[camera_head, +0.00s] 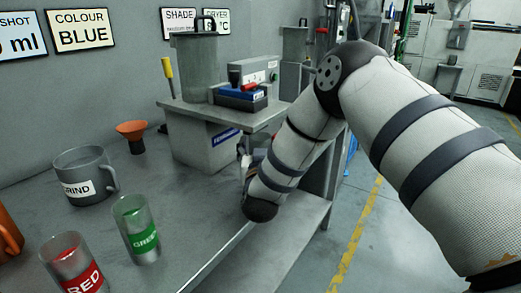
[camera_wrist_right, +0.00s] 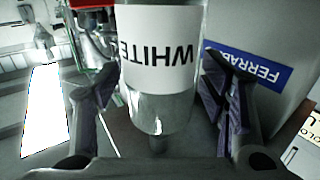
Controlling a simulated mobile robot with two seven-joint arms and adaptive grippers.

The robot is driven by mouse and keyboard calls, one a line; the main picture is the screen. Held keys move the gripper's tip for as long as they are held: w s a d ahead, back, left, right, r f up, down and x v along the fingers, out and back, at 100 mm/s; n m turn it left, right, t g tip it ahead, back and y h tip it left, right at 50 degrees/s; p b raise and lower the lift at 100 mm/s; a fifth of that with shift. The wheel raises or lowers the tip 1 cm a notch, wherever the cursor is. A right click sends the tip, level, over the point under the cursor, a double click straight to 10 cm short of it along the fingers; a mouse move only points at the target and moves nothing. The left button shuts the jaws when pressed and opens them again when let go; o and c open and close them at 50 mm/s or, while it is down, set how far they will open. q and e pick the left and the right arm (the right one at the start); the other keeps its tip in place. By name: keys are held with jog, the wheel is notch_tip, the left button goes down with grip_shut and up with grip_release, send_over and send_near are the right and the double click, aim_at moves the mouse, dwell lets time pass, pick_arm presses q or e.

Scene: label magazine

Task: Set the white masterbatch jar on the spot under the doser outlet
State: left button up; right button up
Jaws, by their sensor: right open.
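The white masterbatch jar (camera_wrist_right: 160,100) is clear in the right wrist view, where its WHITE label reads upside down. It stands between the two spread fingers of my right gripper (camera_wrist_right: 158,112), which is open, with gaps visible beside the jar. In the head view my right gripper (camera_head: 247,152) is mostly hidden behind my forearm, beside the grey cabinet, and I cannot make out the jar there. The doser outlet and the spot under it are not clearly identifiable. My left gripper is not in view.
A grey cabinet (camera_head: 205,148) with a blue sign (camera_wrist_right: 248,66) stands close to the right gripper. The bench's front middle is clear.

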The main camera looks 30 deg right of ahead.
jog(key=shift+s+a+r, duration=0.15)
jog(key=shift+s+r, duration=0.05)
jog(key=shift+r, duration=0.05)
jog(key=p+v, duration=0.1)
jog(key=v, duration=1)
jog(key=shift+s+a, duration=0.15)
jog(key=shift+s, duration=0.1)
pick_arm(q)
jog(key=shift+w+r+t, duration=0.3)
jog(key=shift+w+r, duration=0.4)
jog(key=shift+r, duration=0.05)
pick_arm(e)
jog(key=shift+f, duration=0.1)
